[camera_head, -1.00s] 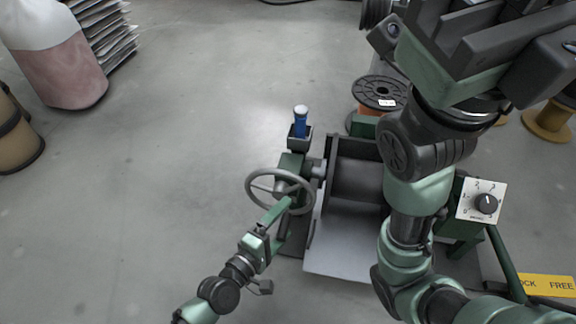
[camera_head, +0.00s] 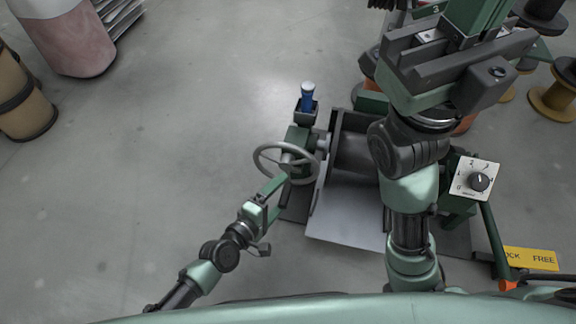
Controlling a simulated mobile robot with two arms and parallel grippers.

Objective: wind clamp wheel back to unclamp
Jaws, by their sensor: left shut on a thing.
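The grey clamp wheel (camera_head: 256,164) stands tilted on the left side of the green machine (camera_head: 298,138), left of the dark drum (camera_head: 352,155). My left gripper (camera_head: 283,181) comes up from the lower left and is shut on the near rim of the wheel. The exact finger contact is small and partly hidden. My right gripper (camera_head: 462,38) is high and close to the camera at the upper right, away from the wheel. Its fingers point up the picture beside green parts, and whether they are open is unclear.
A blue-handled part (camera_head: 308,98) stands up behind the wheel. A dial (camera_head: 479,181) and a yellow LOCK/FREE plate (camera_head: 530,259) are at the right.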

